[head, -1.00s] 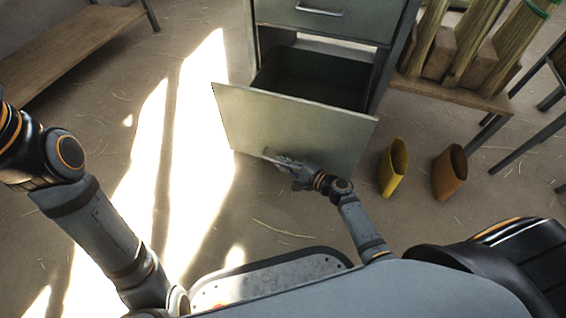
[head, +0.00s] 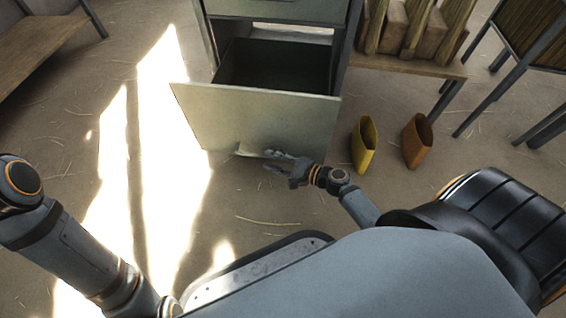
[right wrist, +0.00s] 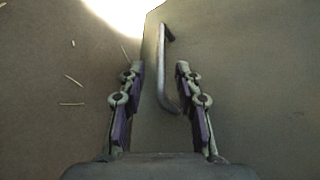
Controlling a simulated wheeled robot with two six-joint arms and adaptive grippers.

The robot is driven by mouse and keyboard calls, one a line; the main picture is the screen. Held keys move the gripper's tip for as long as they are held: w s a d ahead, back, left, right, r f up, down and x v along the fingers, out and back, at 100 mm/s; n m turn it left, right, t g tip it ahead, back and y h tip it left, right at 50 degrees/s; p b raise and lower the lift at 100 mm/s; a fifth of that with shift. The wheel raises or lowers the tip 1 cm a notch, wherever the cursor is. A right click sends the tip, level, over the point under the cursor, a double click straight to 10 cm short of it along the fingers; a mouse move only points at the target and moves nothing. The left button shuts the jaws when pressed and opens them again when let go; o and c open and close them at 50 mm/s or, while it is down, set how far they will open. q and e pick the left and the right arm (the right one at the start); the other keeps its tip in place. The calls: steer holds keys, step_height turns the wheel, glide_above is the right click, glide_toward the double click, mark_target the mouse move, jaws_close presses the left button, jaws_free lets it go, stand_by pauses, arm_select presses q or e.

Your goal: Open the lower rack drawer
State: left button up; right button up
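The lower rack drawer (head: 255,118) is pulled well out of the grey cabinet, and its dark, empty-looking inside shows behind the front panel. Its bar handle (head: 255,154) is on the panel. My right gripper (head: 270,162) is just in front of the handle. In the right wrist view the gripper (right wrist: 160,75) has its two fingers spread apart. The handle (right wrist: 163,70) shows between and beyond the fingers, and neither finger appears to touch it. My left gripper is outside the views; only part of my left arm shows at the left of the head view.
An upper drawer (head: 280,8) above is shut. A yellow boot-like container (head: 364,146) and an orange one (head: 416,142) stand on the floor to the right. A wooden bench (head: 40,45) is at the upper left. The floor left of the drawer is clear.

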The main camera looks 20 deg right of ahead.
steer(key=v, duration=0.5)
steer(key=shift+s+d+r, duration=0.1)
steer(key=shift+s, duration=0.15)
